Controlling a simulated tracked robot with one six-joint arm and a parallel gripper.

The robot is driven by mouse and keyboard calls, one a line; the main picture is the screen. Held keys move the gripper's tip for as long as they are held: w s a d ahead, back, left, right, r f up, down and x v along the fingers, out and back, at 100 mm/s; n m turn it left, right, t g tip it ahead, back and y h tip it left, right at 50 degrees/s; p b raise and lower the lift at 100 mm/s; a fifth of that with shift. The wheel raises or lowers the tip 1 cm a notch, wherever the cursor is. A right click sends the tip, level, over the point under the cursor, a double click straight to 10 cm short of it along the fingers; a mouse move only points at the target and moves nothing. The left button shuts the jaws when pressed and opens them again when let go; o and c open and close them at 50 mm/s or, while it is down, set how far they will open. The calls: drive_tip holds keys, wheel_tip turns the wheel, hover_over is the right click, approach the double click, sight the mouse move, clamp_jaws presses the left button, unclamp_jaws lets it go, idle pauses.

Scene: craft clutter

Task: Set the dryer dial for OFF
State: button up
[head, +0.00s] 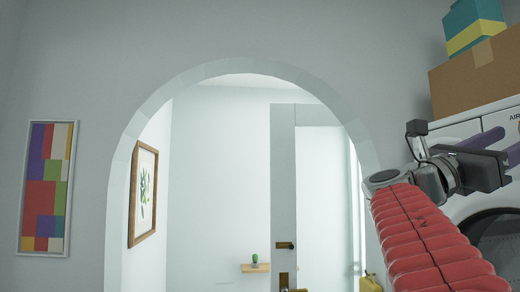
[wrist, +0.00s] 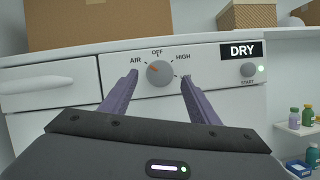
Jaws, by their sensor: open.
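The white dryer's control panel (wrist: 215,80) spans the wrist view. Its round grey dial (wrist: 160,74) has AIR, OFF and HIGH printed around it. The dial's orange mark points up and left, towards AIR rather than straight up at OFF. My gripper (wrist: 158,77) is open, with one purple finger on each side of the dial. A gap shows between the dial and each fingertip; I cannot tell the depth.
A cardboard box (wrist: 120,25) sits on the dryer, and a wicker box (wrist: 246,15) stands further right. Shelves with bottles (wrist: 294,117) are at the far right.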

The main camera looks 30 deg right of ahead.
drive_tip(key=shift+x, duration=1.5)
drive_tip(key=c, duration=0.9)
drive_tip(key=shift+a, duration=0.15)
drive_tip(key=shift+c, duration=0.7)
